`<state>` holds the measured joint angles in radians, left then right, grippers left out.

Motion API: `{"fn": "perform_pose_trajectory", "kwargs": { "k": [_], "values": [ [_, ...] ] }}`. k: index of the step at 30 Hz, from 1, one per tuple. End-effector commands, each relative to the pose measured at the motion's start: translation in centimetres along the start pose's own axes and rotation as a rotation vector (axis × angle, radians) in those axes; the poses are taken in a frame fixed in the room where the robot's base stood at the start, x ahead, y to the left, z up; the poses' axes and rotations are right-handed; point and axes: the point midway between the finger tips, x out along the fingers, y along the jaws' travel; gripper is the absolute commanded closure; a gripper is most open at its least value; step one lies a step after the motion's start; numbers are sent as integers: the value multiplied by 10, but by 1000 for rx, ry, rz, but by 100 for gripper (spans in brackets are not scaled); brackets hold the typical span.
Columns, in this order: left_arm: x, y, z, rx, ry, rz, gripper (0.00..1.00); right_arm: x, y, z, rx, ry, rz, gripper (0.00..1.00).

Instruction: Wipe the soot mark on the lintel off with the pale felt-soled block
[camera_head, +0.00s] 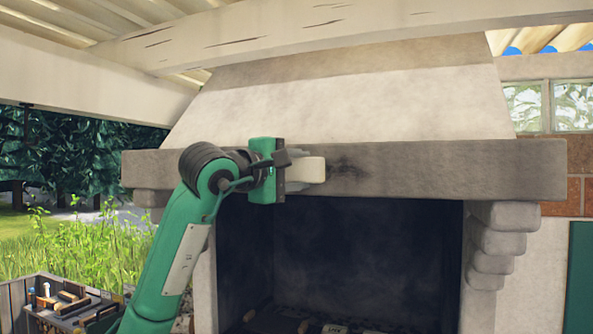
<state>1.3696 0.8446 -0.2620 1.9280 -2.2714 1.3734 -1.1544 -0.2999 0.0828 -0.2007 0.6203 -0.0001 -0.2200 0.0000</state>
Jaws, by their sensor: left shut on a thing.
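The lintel (430,169) is a long grey beam across the top of the fireplace opening. The soot mark (350,168) is a dark smudge near the middle of its front face. My left gripper (292,170) is shut on the pale block (309,169), in front of the lintel just left of the soot mark. The block's right edge is close to the mark's left side. Whether the block touches the lintel I cannot tell. The gripper and arm hide part of the lintel's left half. My right gripper is not in view.
The fireplace opening (340,255) is dark below the lintel. Stepped stone corbels (497,240) support the lintel's right end. A crate (20,300) with several items stands at lower left. The lintel face right of the mark is clear.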

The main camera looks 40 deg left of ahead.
Motion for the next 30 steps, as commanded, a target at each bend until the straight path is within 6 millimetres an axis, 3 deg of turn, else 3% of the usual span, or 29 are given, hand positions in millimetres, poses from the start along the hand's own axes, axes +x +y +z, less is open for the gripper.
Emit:
{"fn": "perform_pose_trajectory", "kwargs": {
  "k": [30],
  "values": [
    [12,1,-5,1,0,0,73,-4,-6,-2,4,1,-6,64]
  ]
}}
